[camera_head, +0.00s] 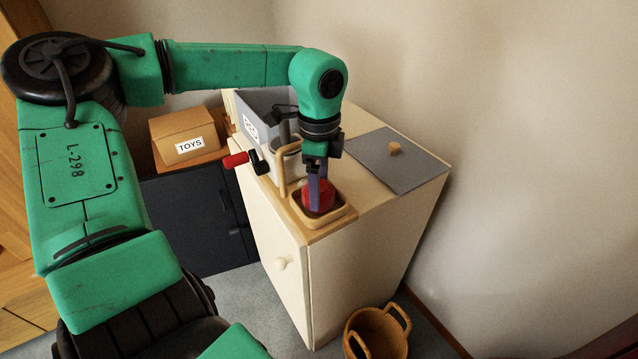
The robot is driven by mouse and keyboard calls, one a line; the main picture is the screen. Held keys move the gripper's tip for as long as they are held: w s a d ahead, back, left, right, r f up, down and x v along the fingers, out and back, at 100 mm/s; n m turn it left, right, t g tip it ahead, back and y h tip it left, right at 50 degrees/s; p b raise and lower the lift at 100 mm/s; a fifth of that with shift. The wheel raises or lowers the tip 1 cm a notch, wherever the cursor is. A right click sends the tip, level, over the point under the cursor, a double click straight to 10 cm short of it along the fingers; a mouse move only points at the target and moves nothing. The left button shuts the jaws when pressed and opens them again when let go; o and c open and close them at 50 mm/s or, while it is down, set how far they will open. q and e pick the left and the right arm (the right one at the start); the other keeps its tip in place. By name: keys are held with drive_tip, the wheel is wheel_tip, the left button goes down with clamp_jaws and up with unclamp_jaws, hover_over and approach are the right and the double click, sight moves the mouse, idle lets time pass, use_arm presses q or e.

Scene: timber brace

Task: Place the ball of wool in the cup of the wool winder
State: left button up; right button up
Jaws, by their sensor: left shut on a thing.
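My left gripper (318,205) points straight down and is shut on the red ball of wool (325,193). The fingers cover part of the ball. The ball is inside or just above a square wooden tray (344,222) at the front corner of the cream cabinet; I cannot tell whether it touches the bottom. The wool winder (288,166), pale with a crank and a red handle (236,160), stands just left of and behind the tray. My gripper and wrist partly hide it, and I cannot make out its cup clearly. My right gripper is not in view.
The cream cabinet (352,262) has a grey mat (385,165) with a small wooden knob on it, back right. A grey box (262,108) stands behind the winder. A cardboard box labelled TOYS (183,132) is left. A wicker basket (376,335) is on the floor.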

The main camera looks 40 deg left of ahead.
use_arm(q)
drive_tip(key=shift+f, duration=0.2)
drive_tip(key=o, duration=1.2)
drive_tip(key=shift+r, duration=0.3)
wheel_tip(320, 180, up, 12)
drive_tip(key=shift+f, duration=0.1)
drive_tip(key=shift+p, duration=0.4)
